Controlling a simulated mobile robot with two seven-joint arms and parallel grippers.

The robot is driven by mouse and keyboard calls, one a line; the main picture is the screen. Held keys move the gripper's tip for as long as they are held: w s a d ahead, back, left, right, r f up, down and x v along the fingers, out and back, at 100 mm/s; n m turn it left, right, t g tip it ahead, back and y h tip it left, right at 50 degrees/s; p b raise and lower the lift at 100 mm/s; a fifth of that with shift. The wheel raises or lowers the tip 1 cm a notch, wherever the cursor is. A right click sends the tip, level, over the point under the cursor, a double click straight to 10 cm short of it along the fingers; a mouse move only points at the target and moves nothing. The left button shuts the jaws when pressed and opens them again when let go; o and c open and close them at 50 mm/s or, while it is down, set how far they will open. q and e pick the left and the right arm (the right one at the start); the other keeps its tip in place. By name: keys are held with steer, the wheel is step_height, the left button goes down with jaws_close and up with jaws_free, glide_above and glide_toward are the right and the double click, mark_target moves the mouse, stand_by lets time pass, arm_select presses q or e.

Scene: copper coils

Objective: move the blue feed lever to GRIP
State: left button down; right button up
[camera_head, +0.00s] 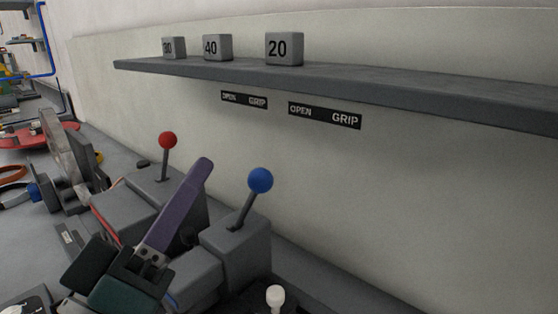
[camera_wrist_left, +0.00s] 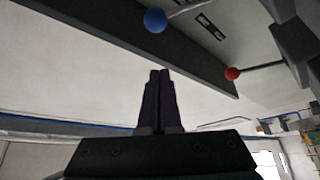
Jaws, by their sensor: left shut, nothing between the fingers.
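The blue feed lever (camera_head: 260,180) is a blue ball on a dark stick rising from a grey box (camera_head: 245,248). Its stick tilts to the right, ball end up, in the head view. In the wrist view its blue ball (camera_wrist_left: 155,20) shows beyond my fingertips. My left gripper (camera_head: 205,165) has purple fingers pressed together and empty; it lies left of the blue ball, apart from it in the picture. The shut fingers also show in the wrist view (camera_wrist_left: 160,73). The OPEN/GRIP label (camera_head: 324,115) is on the wall, with GRIP at its right end. My right gripper is not in view.
A red-knobbed lever (camera_head: 168,140) stands left of my fingers, with another OPEN/GRIP label (camera_head: 244,99) on the wall. A grey shelf (camera_head: 400,88) carrying numbered blocks (camera_head: 284,49) juts out above. A white knob (camera_head: 275,297) is at the bottom.

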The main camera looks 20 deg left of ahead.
arm_select(q)
steer(key=shift+b+v, duration=0.5)
steer(key=shift+v, duration=2.15)
steer(key=shift+d, duration=0.1)
